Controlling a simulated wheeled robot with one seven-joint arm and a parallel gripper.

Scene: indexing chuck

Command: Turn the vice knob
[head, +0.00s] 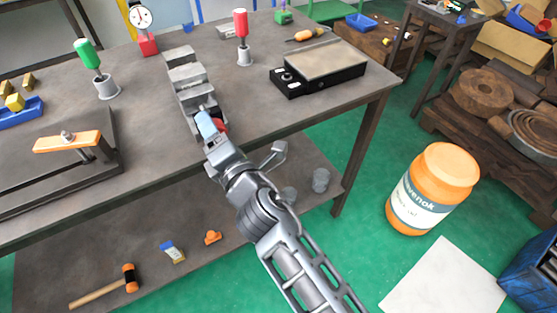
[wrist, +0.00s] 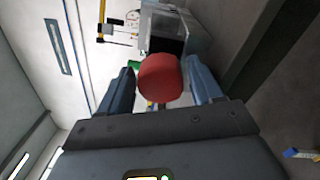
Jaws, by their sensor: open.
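The vice (head: 188,82) is a grey stepped block on the workbench, near its front edge. Its red knob (head: 221,125) shows only in part in the head view, behind my gripper (head: 212,124). In the wrist view the red round knob (wrist: 160,77) sits between the two blue-grey fingers of my gripper (wrist: 158,88), in front of the grey vice body (wrist: 178,30). The fingers are open, one on each side of the knob. A gap shows at the left finger; the right finger is very close to the knob, and I cannot tell whether it touches.
The workbench (head: 140,130) also bears a green-handled tool (head: 88,54), a red-handled tool (head: 241,24), a black-based plate (head: 318,70) and an orange-handled clamp (head: 68,141). A lower shelf (head: 120,235) lies under my arm. An orange jar (head: 434,190) stands on the green floor at right.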

